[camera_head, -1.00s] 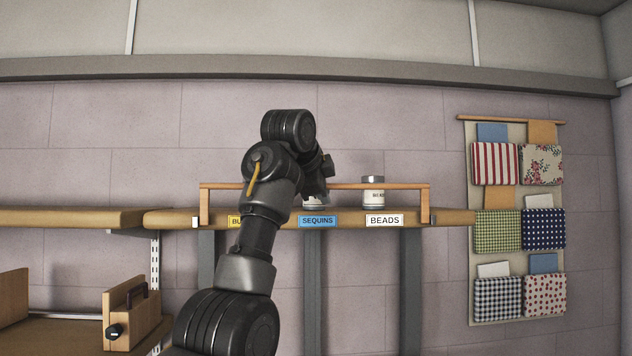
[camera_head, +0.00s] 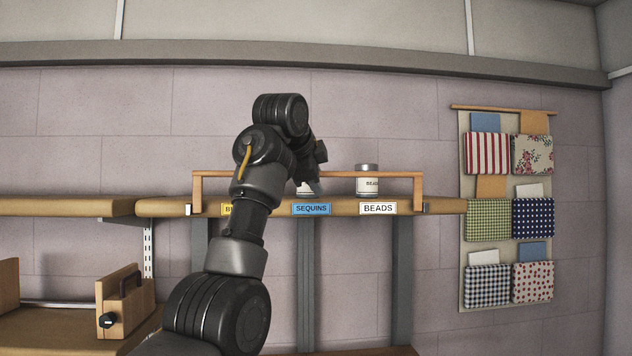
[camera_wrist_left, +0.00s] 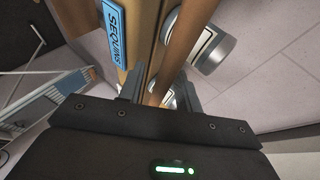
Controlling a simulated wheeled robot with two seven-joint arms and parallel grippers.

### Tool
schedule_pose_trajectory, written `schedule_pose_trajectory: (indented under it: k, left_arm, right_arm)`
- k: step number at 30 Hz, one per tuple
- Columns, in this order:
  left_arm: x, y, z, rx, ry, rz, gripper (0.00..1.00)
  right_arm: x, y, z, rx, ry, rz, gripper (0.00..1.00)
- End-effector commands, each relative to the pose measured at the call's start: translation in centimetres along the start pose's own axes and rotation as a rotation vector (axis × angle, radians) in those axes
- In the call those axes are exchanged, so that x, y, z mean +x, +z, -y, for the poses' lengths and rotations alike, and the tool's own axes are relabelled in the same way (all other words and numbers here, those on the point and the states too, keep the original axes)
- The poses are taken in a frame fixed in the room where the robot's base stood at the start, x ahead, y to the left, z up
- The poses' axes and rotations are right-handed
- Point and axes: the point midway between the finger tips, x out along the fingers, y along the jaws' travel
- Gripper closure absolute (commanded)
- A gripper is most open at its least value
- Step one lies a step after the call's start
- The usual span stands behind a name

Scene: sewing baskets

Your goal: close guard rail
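The guard rail (camera_head: 395,175) is a thin wooden bar on two end posts, standing upright along the front of the wall shelf (camera_head: 448,207). My left gripper (camera_head: 318,185) is at the rail's middle, above the SEQUINS label (camera_head: 311,209), partly hidden by its own arm. In the left wrist view the two fingers of the left gripper (camera_wrist_left: 160,92) are apart, with the rail bar (camera_wrist_left: 187,35) running down between them. I cannot tell whether they touch it. My right gripper is not in view.
A beads jar (camera_head: 367,180) stands behind the rail, and a second jar (camera_head: 305,189) is partly hidden by my arm. A fabric pocket organiser (camera_head: 508,205) hangs at the right. A lower shelf with a wooden box (camera_head: 118,305) is at lower left.

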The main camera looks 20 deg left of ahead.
Motion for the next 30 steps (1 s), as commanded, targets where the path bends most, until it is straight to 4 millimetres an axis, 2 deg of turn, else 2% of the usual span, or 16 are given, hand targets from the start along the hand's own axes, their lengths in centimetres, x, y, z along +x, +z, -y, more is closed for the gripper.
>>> schedule_pose_trajectory:
  k: [7, 15, 21, 30]
  left_arm:
    - [-4.3, 0.1, -0.4, 0.001, -0.004, -0.001, 0.66]
    - [-8.8, 0.1, -0.2, 0.0, -0.001, -0.001, 0.66]
    - [-10.0, 0.0, -0.1, 0.0, 0.002, 0.0, 0.66]
    - [-10.1, 0.0, 0.0, 0.0, 0.001, 0.0, 0.66]
  right_arm:
    - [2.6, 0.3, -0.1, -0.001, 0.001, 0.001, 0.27]
    - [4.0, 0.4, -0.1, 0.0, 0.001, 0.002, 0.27]
    - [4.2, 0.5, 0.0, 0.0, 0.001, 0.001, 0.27]
    - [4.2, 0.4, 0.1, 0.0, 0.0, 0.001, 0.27]
